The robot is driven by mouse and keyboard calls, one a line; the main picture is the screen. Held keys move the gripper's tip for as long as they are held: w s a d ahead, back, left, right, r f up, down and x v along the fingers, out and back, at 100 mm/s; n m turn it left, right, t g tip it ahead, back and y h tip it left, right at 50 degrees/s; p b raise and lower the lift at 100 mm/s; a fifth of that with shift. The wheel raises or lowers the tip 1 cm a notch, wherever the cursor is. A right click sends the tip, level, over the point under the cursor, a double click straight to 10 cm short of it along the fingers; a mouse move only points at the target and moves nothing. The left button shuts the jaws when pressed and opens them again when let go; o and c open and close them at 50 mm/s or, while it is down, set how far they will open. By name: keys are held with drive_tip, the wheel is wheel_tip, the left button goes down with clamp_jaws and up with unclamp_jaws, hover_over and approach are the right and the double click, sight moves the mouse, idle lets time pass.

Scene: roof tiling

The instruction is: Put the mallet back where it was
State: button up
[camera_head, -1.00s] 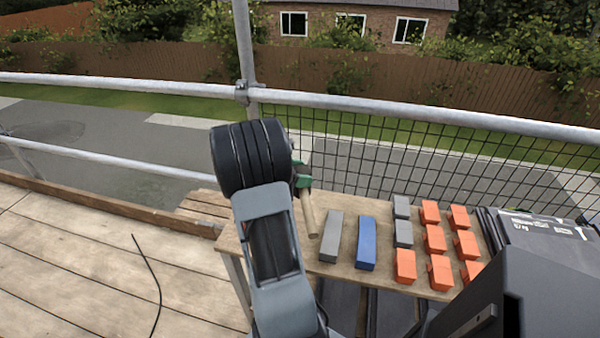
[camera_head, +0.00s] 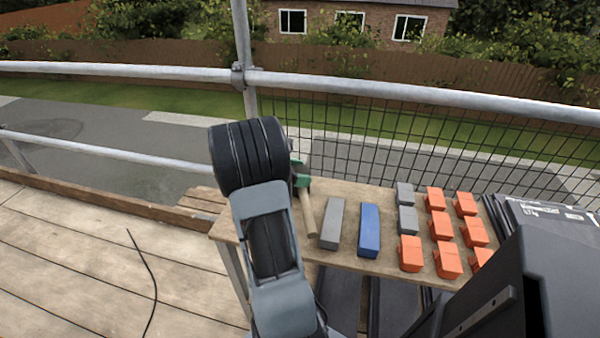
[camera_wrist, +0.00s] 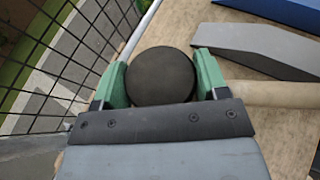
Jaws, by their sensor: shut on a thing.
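The mallet has a round black head (camera_wrist: 160,77) and a pale wooden handle (camera_wrist: 275,93). My gripper (camera_wrist: 160,82) has its green fingers on either side of the head, shut on it. The handle points right in the wrist view. In the head view the handle (camera_head: 307,214) shows just left of the grey bar, over the wooden bench (camera_head: 345,193). My arm hides the mallet's head there. I cannot tell whether the mallet touches the bench.
A grey bar (camera_head: 332,224) and a blue bar (camera_head: 369,230) lie right of the handle. Grey blocks (camera_head: 407,219) and several orange blocks (camera_head: 441,225) stand farther right. A mesh guard (camera_wrist: 80,50) and metal rail (camera_head: 400,92) run along the bench's far side.

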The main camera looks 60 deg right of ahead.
drive_tip(key=shift+f+b, duration=0.3)
drive_tip(key=shift+f, duration=0.25)
idle(0.4)
drive_tip(key=o, duration=1.5)
drive_tip(key=shift+o, duration=0.2)
drive_tip(key=p+v, duration=0.2)
drive_tip(key=v, duration=1.2)
